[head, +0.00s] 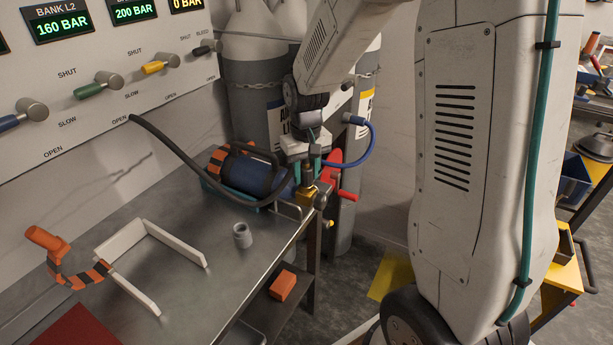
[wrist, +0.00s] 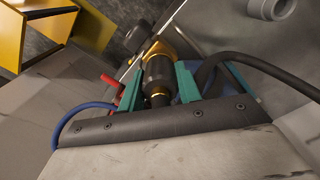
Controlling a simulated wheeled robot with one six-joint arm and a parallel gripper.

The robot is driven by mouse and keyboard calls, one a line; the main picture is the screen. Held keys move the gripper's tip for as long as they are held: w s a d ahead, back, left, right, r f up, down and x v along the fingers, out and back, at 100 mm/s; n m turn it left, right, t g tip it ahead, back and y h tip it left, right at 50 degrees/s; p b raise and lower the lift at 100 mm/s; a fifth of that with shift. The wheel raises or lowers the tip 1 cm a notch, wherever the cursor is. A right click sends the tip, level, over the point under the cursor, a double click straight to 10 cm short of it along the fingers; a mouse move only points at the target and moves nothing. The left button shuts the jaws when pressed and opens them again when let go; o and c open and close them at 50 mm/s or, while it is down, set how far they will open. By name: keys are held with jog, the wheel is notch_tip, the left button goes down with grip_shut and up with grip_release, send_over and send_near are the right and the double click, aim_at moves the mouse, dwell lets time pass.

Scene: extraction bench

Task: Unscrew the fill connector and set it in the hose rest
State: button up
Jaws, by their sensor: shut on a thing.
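The fill connector (wrist: 158,74) is a black, ribbed cylinder with brass rings, between the teal fingers of my gripper (wrist: 158,88) in the wrist view. My gripper is shut on it. A brass fitting (wrist: 170,47) sits directly at its far end; I cannot tell whether the threads are still engaged. In the head view my gripper (head: 307,168) points down at the bench's right edge, above the brass fitting (head: 306,195), and mostly hides the connector. A short grey open-topped cup (head: 242,236) stands on the bench, also in the wrist view (wrist: 270,7); I cannot tell if it is the hose rest.
A blue cylinder with orange and black bands (head: 252,172) lies beside my gripper. A black hose (head: 178,157) arches from the panel towards it. A white bracket (head: 183,248) and an orange-black hooked piece (head: 75,272) are at left. Red handles (head: 347,194) stand right of the fitting.

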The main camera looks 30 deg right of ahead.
jog(key=n, duration=0.7)
jog(key=shift+r+n, duration=0.1)
jog(key=shift+n, duration=0.3)
jog(key=n, duration=0.6)
jog(key=o, duration=1.1)
